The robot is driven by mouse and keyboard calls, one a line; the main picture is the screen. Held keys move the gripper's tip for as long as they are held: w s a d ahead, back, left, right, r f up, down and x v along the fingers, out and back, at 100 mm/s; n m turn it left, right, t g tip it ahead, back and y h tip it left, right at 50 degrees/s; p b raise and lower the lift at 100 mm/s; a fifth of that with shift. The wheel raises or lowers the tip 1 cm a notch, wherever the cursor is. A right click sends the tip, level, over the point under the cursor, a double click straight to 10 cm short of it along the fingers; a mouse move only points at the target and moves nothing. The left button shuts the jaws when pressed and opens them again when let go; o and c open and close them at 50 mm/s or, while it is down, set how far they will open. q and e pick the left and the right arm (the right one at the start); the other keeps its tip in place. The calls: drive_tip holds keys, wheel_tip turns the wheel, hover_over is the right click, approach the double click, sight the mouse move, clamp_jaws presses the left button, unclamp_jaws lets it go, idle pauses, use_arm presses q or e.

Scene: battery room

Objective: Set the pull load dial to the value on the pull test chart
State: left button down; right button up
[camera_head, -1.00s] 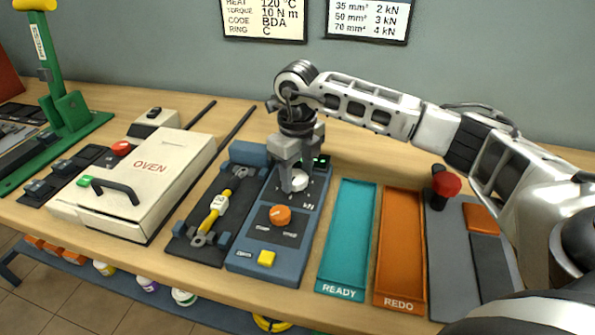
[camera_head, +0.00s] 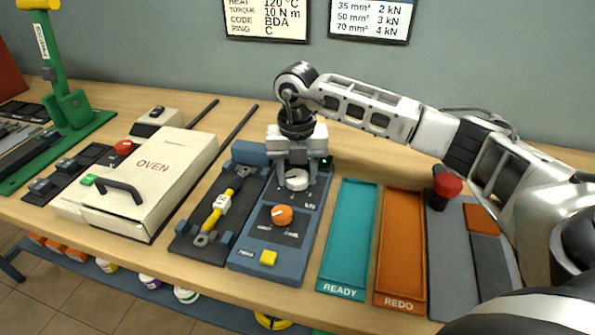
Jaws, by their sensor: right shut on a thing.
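The pull load dial is a white knob (camera_head: 297,180) on the upper part of the blue-grey pull tester (camera_head: 257,255), with a "kN" mark beside it. My right gripper (camera_head: 296,177) comes down from above and is shut on this knob. The dial's scale is partly hidden by the fingers. The pull test chart (camera_head: 370,19) hangs on the wall, its top cut off. It reads 35 mm² 2 kN, 50 mm² 3 kN, 70 mm² 4 kN. A cable with yellow sleeve (camera_head: 217,212) lies in the fixture left of the dial. My left gripper is not in view.
The teal READY tray (camera_head: 343,292) and orange REDO tray (camera_head: 398,301) stand to the right. The white oven (camera_head: 155,165) is left.

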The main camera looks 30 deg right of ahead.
sight(297, 178)
drive_tip(key=shift+w+m, duration=0.1)
drive_tip(key=shift+m, duration=0.3)
drive_tip(key=shift+r, duration=0.1)
drive_tip(key=o, duration=1)
wheel_tip(297, 178, up, 16)
drive_tip(key=shift+f, duration=0.1)
